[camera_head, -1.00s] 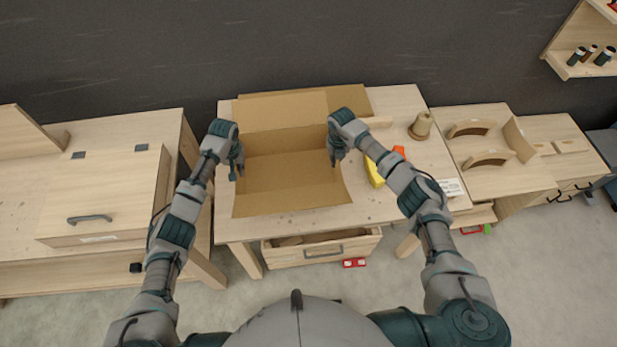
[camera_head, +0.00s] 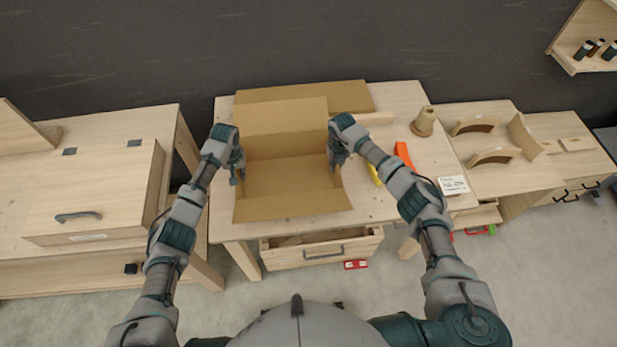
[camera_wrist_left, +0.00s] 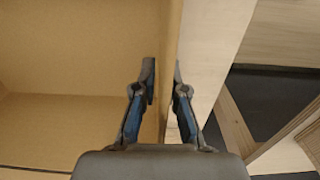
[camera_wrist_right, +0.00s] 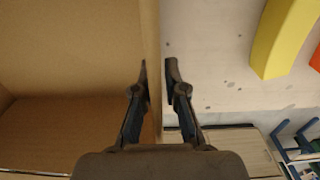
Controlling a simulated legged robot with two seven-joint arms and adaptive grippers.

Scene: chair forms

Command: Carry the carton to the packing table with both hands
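The carton (camera_head: 290,178) is an open brown cardboard box above the table (camera_head: 395,205) in the middle of the head view. My left gripper (camera_head: 238,170) is at its left wall. In the left wrist view my left gripper (camera_wrist_left: 164,82) has one finger inside and one outside, shut on the wall. My right gripper (camera_head: 336,158) holds the right wall the same way, as the right wrist view shows my right gripper (camera_wrist_right: 157,80). The carton looks level and empty. Its underside is hidden, so any gap to the table cannot be told.
A flat cardboard piece (camera_head: 350,96) lies behind the carton. A wooden bench (camera_head: 90,200) is at left; a lower table (camera_head: 500,178) with curved parts is at right.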

